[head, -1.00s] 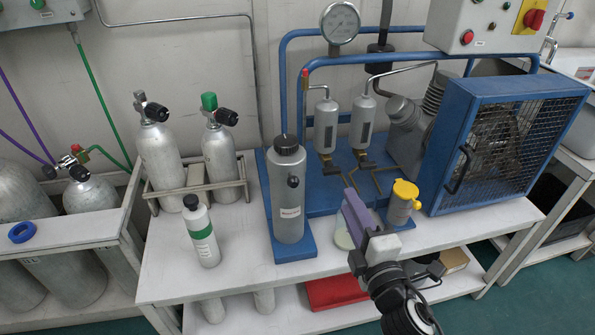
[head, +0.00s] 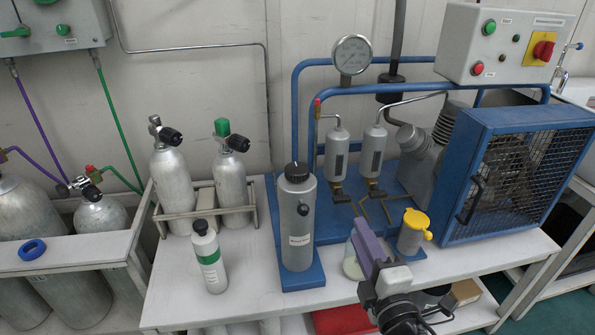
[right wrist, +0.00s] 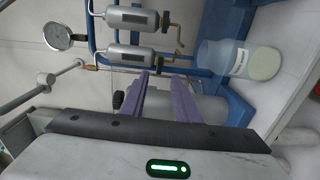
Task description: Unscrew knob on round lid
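A grey upright cylinder (head: 298,235) with a round top and a black knob (head: 296,171) on it stands on a blue base, mid-bench. A second dark knob (head: 303,209) is on its side. In the right wrist view the black knob (right wrist: 118,100) shows left of the fingers, and the cylinder (right wrist: 212,108) lies behind them, partly hidden. My right gripper (head: 362,235) has purple fingers, is to the right of the cylinder and apart from it. In the right wrist view its fingers (right wrist: 163,80) are spread with nothing between them. My left gripper is not in view.
A yellow-topped grey canister (head: 412,240) and a glass jar (head: 352,266) are close to my right gripper. A white-green bottle (head: 209,258) and racked gas cylinders (head: 173,190) stand left. A blue caged compressor (head: 510,175) is at right. The bench front is mostly clear.

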